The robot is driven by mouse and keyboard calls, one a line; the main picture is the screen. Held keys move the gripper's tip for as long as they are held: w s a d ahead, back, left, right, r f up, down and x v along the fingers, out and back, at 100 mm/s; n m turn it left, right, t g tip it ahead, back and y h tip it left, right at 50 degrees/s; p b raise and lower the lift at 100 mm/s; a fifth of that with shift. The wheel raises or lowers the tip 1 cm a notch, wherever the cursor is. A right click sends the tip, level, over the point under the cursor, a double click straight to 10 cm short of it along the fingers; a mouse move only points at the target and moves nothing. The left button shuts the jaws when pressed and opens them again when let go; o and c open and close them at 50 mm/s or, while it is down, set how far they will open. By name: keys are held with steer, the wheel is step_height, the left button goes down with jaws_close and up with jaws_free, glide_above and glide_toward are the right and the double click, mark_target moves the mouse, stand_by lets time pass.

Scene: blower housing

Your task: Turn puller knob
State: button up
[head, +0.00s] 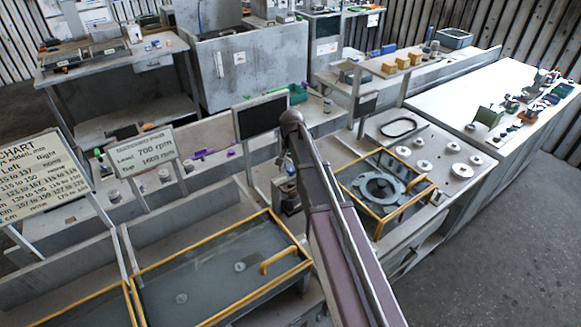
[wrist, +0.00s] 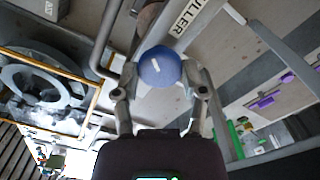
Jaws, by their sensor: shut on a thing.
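The puller knob (wrist: 160,70) is a round blue knob with a short white mark on its face, in the middle of the wrist view. My gripper (wrist: 160,86) has one finger on each side of the knob and is shut on it. A label (wrist: 190,18) ending in "ULLER" is on the panel just beyond the knob. In the head view my arm crosses the middle and hides the knob and the gripper.
A yellow-framed glass cover (head: 350,181) over a grey ring part stands right of my arm. Another long yellow-framed cover (head: 205,275) lies to the left. A dark screen (head: 262,116) stands behind. A grey bar (wrist: 107,40) runs close left of the gripper.

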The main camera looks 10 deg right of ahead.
steer(key=shift+s, duration=0.2)
steer(key=o, duration=1.1)
steer(key=shift+o, duration=0.2)
steer(key=shift+w, duration=0.1)
steer(key=shift+r, duration=0.1)
